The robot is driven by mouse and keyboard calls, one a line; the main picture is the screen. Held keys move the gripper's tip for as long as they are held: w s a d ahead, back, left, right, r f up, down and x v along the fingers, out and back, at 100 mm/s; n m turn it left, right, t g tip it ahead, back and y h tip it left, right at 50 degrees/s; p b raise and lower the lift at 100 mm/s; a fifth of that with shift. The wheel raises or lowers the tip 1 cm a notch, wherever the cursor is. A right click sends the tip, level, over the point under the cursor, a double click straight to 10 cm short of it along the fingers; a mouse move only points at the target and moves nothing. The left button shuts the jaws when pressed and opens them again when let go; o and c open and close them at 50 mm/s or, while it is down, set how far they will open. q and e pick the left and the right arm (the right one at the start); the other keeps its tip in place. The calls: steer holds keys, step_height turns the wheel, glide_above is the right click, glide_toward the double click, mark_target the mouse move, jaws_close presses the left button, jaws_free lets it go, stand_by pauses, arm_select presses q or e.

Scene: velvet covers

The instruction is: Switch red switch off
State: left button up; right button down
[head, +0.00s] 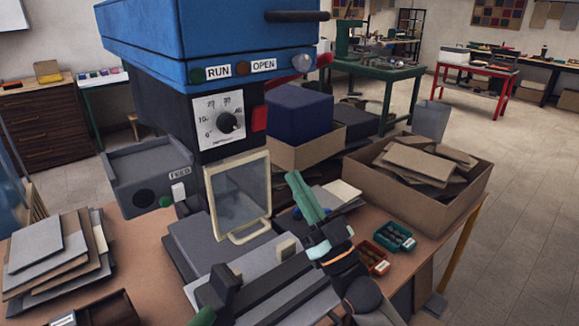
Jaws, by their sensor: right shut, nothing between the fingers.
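The red switch (260,118) is a small red block on the right side of the machine's black panel, beside the white dial plate (219,121). I cannot tell its on or off position. The machine (205,45) has a blue head marked RUN and OPEN. My right gripper (294,176) has green fingers, shut and empty, pointing up. It is below and to the right of the red switch, apart from it, and right of the clear framed guard (238,195). My left gripper is not in view.
An open cardboard box of brown sheets (372,198) stands right of my gripper. A blue block (298,113) sits behind the switch. Small teal (394,236) and orange (374,258) trays lie on the bench. Stacked grey sheets (60,255) are at the left.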

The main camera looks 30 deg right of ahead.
steer(key=v, duration=0.2)
steer(key=shift+s+f, duration=0.15)
steer(key=shift+f, duration=0.25)
stand_by(0.3)
